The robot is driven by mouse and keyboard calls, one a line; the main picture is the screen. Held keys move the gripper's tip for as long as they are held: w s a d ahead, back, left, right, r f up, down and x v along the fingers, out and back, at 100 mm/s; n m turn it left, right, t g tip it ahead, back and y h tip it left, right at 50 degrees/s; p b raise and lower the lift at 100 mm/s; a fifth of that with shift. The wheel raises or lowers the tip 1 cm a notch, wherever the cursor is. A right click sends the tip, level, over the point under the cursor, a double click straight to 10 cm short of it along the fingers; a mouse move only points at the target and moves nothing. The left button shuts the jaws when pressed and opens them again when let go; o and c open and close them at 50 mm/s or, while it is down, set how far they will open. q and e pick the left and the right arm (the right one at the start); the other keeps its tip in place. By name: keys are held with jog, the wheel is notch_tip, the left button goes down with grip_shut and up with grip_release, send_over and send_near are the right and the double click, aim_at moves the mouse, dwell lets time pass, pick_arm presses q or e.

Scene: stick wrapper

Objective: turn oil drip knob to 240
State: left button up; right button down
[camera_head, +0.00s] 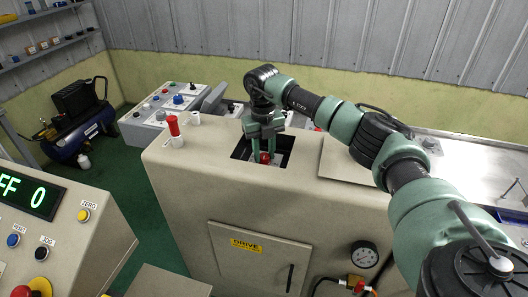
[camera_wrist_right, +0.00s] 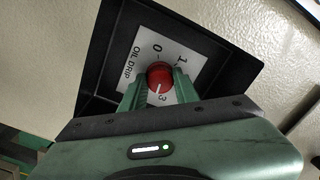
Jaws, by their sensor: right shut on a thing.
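The oil drip knob (camera_wrist_right: 159,76) is a round red knob with a white pointer line, set on a white plate (camera_wrist_right: 137,66) marked OIL DRIP with 0, 1 and 3 visible. In the right wrist view its pointer line aims down, close to the 3. In the head view the red knob (camera_head: 265,157) shows inside a dark square recess in the machine top. My right gripper (camera_head: 264,152) reaches down into the recess, its green fingers on both sides of the knob, shut on it. Part of the dial is hidden by the fingers. My left gripper is not in view.
The dark recess (camera_wrist_right: 215,68) has walls close around the gripper. A red-topped piece (camera_head: 173,127) stands left on the machine top. A control box (camera_head: 165,108) lies behind, and a panel reading FF 0 (camera_head: 28,192) is at left.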

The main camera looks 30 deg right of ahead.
jog(key=m, duration=0.3)
jog(key=shift+r+m, duration=0.1)
jog(key=shift+m, duration=0.2)
jog(key=shift+m+p, duration=0.45)
jog(key=shift+m, duration=1.45)
jog(key=c, duration=1.1)
grip_release()
jog(key=shift+o, duration=0.2)
